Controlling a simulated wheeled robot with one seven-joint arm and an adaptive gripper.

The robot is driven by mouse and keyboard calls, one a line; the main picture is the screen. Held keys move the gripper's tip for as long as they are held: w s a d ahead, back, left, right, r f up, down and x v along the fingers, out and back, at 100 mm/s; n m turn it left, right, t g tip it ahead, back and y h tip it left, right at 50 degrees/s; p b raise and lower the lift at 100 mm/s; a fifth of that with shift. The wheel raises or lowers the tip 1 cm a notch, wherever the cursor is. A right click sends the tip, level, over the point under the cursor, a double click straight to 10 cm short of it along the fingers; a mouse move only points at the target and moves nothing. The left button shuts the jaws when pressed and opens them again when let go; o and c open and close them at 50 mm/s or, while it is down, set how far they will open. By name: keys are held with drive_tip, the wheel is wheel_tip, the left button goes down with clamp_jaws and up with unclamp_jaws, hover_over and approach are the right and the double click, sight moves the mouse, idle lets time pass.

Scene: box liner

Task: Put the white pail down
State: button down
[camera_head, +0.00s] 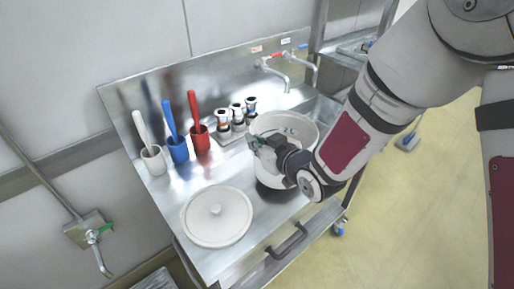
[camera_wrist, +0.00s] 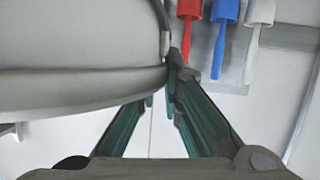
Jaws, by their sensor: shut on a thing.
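The white pail (camera_head: 302,125) is at the right part of the steel worktop, partly hidden behind my gripper and arm. My gripper (camera_head: 262,146) is at the pail's near left side and shut on it. In the wrist view the pail (camera_wrist: 75,45) fills the upper left, and my gripper's teal fingers (camera_wrist: 168,88) come together by its edge and a thin grey strip, perhaps its handle. The pail looks roughly upright. I cannot tell whether its base touches the worktop, since my arm hides much of it.
A white round lid (camera_head: 217,217) lies on the worktop (camera_head: 172,200) at the front left. White (camera_head: 153,160), blue (camera_head: 178,150) and red (camera_head: 200,138) cups with handled tools stand along the back. Several small bottles (camera_head: 237,116) sit behind the pail, below taps (camera_head: 275,70).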

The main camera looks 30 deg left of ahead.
drive_tip(key=shift+w+a, duration=0.2)
drive_tip(key=shift+w, duration=0.4)
drive_tip(key=shift+f+p, duration=0.45)
drive_tip(key=shift+f, duration=1.55)
drive_tip(key=c, duration=1.7)
unclamp_jaws()
